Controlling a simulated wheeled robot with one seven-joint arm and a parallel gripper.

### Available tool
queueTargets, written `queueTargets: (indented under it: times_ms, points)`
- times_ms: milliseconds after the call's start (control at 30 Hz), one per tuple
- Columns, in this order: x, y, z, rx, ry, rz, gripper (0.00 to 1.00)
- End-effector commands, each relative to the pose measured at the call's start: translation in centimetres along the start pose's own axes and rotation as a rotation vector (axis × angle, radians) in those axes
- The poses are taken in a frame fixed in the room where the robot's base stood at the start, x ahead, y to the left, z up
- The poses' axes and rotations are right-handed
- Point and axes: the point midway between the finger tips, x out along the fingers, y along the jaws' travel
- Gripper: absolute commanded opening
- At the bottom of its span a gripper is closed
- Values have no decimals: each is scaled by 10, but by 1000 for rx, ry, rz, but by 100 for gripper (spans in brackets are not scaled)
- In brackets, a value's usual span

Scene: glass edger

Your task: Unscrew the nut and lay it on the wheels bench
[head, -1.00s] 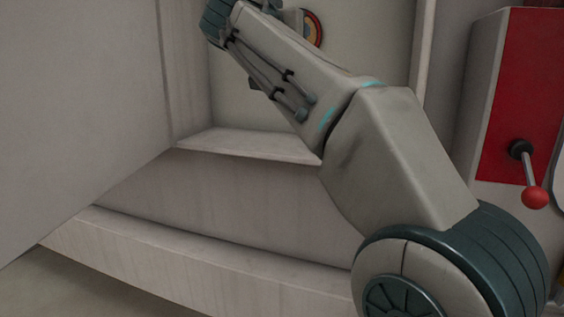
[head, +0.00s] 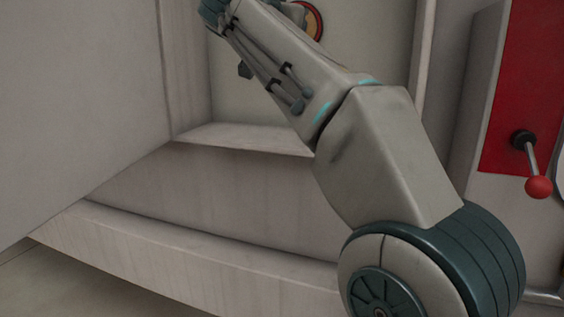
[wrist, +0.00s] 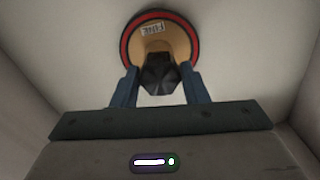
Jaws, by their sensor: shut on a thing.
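In the wrist view, my gripper (wrist: 160,90) is shut on the dark faceted nut (wrist: 159,75), with one blue-grey finger on each side of it. Just behind the nut is a round tan wheel (wrist: 180,42) with a red and black rim and a label reading "FINE". Whether the nut touches the wheel cannot be told. In the head view the wheel (head: 314,20) shows only as a coloured edge behind my arm, and my gripper is hidden. The wheels bench is not in view.
My arm reaches into a pale walled compartment whose sill (head: 240,137) runs below it. A large pale panel (head: 80,100) stands at the left. At the right is a red panel (head: 520,90) with a red-knobbed lever (head: 538,187).

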Motion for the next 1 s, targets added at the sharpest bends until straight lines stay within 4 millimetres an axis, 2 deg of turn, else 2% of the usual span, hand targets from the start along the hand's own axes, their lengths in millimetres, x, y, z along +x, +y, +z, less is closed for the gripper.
queueTargets:
  times_ms: [1000]
  points:
    - [-1, 0, -6, -1517, -5, 0, 13]
